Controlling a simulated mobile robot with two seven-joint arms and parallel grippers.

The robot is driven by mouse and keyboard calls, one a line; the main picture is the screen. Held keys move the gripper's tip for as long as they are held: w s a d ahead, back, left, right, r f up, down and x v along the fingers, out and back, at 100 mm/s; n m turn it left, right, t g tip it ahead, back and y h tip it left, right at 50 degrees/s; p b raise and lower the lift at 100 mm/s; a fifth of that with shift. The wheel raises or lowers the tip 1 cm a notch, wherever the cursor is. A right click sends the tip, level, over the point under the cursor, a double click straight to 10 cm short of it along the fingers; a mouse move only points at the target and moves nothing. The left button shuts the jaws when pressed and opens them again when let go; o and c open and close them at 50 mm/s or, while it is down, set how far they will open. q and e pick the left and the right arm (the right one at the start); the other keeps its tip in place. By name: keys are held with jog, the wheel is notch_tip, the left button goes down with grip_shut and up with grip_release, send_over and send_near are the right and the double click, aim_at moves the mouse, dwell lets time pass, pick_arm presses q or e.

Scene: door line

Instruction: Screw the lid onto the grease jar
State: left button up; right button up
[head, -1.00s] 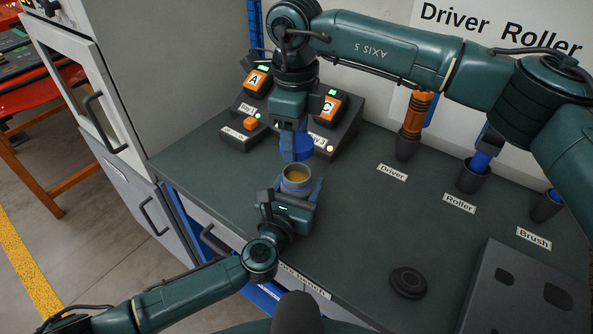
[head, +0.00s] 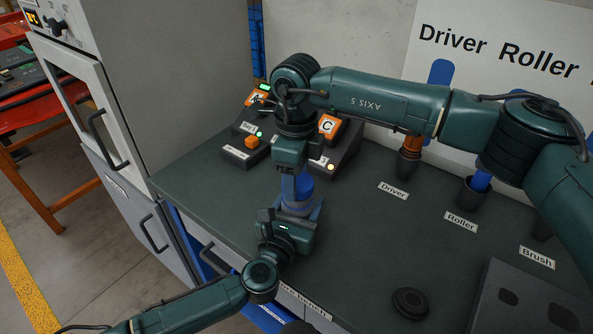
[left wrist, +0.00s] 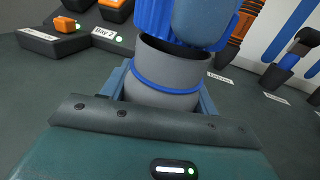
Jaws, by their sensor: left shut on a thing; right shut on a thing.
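The grey grease jar (head: 297,207) stands upright between the fingers of my left gripper (head: 291,216), which is shut on it. In the left wrist view the jar (left wrist: 165,88) shows a blue band round its side and part of its open rim. My right gripper (head: 294,186) is shut on the blue lid (head: 306,187) from above, directly over the jar's mouth. The ribbed lid also shows in the left wrist view (left wrist: 153,20), partly hidden by a right finger. Dark space shows between rim and lid; I cannot tell if they touch.
Bay stations with orange units (head: 328,126) stand behind the grippers. Holders with a driver (head: 410,155) and a roller (head: 474,190) stand to the right. A round black disc (head: 410,303) and a grey case (head: 525,300) lie at front right. The bench between is clear.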

jog(key=shift+f, duration=0.45)
jog(key=shift+f, duration=0.55)
